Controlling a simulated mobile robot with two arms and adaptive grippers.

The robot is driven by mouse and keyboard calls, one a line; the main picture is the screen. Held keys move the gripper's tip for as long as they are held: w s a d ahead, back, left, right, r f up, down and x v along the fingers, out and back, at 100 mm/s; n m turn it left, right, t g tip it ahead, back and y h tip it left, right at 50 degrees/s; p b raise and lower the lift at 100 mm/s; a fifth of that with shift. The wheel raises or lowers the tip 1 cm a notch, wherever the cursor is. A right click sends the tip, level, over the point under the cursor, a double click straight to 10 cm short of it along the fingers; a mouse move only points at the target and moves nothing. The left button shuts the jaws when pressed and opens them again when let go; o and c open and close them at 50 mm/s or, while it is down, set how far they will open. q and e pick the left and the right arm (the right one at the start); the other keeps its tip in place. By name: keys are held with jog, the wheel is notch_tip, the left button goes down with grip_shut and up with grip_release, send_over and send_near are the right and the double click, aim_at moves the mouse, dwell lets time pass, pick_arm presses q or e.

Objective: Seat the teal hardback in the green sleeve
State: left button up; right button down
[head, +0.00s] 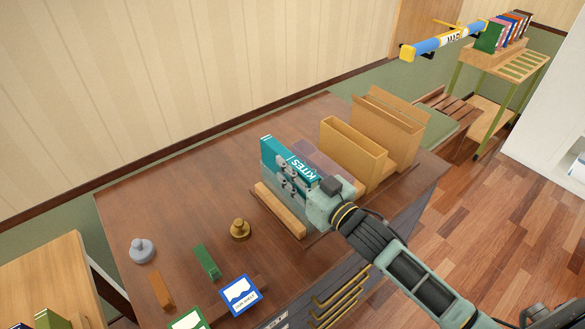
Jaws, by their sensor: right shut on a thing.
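The teal hardback (269,151), with white "KITES" lettering along its top edge, stands roughly upright near the middle of the brown table. My right gripper (290,184) is shut on it from the front, and its fingers cover much of the book's face. I cannot tell whether the book's bottom edge touches the table. No sleeve that is clearly green shows. A mauve, partly see-through upright piece (318,163) stands just right of the book, with an open tan sleeve (354,150) beyond it. My left gripper is not in view.
A wooden bar (279,209) lies in front of the book. A larger cardboard holder (392,124) stands at the right. A brass weight (240,229), a green block (207,261), a grey weight (142,250) and a blue-edged card (241,295) lie nearer. The table's back left is clear.

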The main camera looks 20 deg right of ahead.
jog(key=shift+f+b, duration=0.3)
jog(key=shift+f, duration=0.15)
jog(key=c, duration=1.8)
grip_release()
jog(key=o, duration=0.4)
jog(key=shift+f, duration=0.15)
jog(key=shift+s, duration=0.1)
jog(key=v, duration=1.2)
